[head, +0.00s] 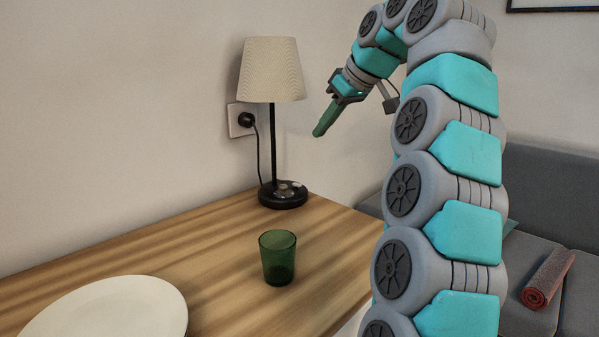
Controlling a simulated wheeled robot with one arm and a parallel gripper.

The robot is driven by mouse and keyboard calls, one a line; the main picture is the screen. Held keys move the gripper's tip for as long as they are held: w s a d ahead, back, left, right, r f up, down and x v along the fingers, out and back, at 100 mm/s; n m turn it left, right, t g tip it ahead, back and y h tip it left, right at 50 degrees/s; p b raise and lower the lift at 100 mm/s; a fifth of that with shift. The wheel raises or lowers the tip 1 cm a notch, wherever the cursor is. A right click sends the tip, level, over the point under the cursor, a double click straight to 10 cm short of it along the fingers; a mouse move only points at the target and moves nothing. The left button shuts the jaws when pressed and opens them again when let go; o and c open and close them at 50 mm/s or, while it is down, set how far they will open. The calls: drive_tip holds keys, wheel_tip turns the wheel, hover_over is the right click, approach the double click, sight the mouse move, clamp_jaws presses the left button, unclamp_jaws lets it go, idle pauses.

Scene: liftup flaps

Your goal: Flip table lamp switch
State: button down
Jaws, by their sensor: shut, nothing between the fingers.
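A table lamp with a pale cream shade (272,70), a thin black stem and a round black base (283,196) stands upright at the back corner of the wooden table. A small light-coloured switch part (291,187) shows on top of the base, too small to tell its position. My gripper (319,133) is shut and empty, with its green fingers pointing down and left. It is in the air to the right of the lamp, above the level of the base, and apart from it.
A green glass (278,258) stands on the wooden table (215,240) in front of the lamp. A white plate (110,312) lies at the front left. A black cord runs to a wall socket (241,120). A grey sofa with a rolled red towel (548,279) is at right.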

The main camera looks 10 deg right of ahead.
drive_tip(key=b, duration=0.2)
hover_over(296, 183)
drive_tip(key=s+d, duration=0.1)
drive_tip(key=s, duration=0.1)
drive_tip(key=f, duration=0.8)
drive_tip(key=shift+w+f, duration=0.2)
drive_tip(key=shift+s+d+f, duration=0.1)
drive_tip(key=shift+f, duration=0.8)
drive_tip(key=shift+s+d+f, duration=0.1)
drive_tip(key=shift+f, duration=0.75)
